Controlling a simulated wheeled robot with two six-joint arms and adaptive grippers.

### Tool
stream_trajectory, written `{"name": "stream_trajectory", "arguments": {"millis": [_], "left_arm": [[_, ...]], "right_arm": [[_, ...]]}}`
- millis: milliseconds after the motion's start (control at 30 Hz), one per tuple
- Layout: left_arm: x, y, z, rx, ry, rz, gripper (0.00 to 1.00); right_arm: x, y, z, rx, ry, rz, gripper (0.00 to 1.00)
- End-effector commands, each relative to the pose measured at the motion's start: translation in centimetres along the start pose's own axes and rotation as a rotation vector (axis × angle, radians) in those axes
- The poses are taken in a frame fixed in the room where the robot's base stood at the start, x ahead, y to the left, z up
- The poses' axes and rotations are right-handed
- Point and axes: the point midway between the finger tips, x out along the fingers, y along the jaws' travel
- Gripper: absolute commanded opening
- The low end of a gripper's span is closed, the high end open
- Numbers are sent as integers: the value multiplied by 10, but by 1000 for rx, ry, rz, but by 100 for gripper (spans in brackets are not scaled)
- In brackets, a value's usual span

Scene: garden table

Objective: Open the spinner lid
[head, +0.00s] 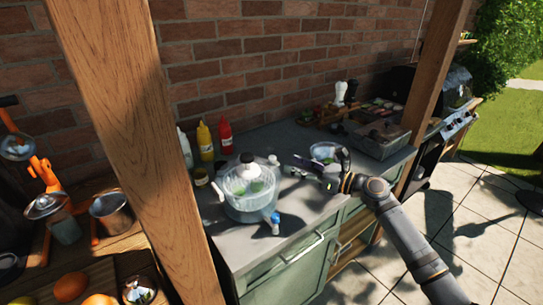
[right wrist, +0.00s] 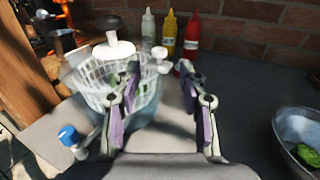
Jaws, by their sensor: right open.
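The salad spinner (head: 251,205) stands upright on the grey counter, a clear bowl with a white basket inside and something green in it. Its lid (head: 243,172) looks clear and sits on top, with a black knob (head: 247,157) at its centre. In the right wrist view the black knob (right wrist: 108,22) rises above the white basket (right wrist: 95,75) at the left; the clear lid is hard to make out there. My right gripper (head: 310,174) is open and empty, to the right of the spinner and apart from the knob. Its fingers (right wrist: 160,80) point toward the bottles. My left gripper is out of view.
Sauce bottles, yellow (head: 205,140) and red (head: 225,138), stand behind the spinner by the brick wall. A bowl with greens (head: 322,151) is behind my right gripper. A wooden post (head: 150,150) rises left of the spinner. A blue tap (head: 275,218) sticks out in front.

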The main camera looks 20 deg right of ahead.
Motion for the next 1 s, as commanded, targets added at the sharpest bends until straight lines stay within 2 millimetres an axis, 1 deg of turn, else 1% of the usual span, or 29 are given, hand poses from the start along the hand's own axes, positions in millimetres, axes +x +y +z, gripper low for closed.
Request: {"name": "stream_trajectory", "arguments": {"millis": [33,167,300,400,533,767,1000], "left_arm": [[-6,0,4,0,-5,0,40],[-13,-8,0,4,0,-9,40],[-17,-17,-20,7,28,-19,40],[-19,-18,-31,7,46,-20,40],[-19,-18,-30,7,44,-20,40],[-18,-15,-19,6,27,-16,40],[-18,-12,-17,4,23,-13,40]], "right_arm": [[11,1,5,3,-8,1,42],[40,0,6,5,-7,1,42],[65,0,3,3,-4,0,42],[76,0,2,2,-2,1,42],[82,0,0,0,1,1,42],[82,0,0,-1,1,1,42],[82,0,0,-1,1,0,10]]}}
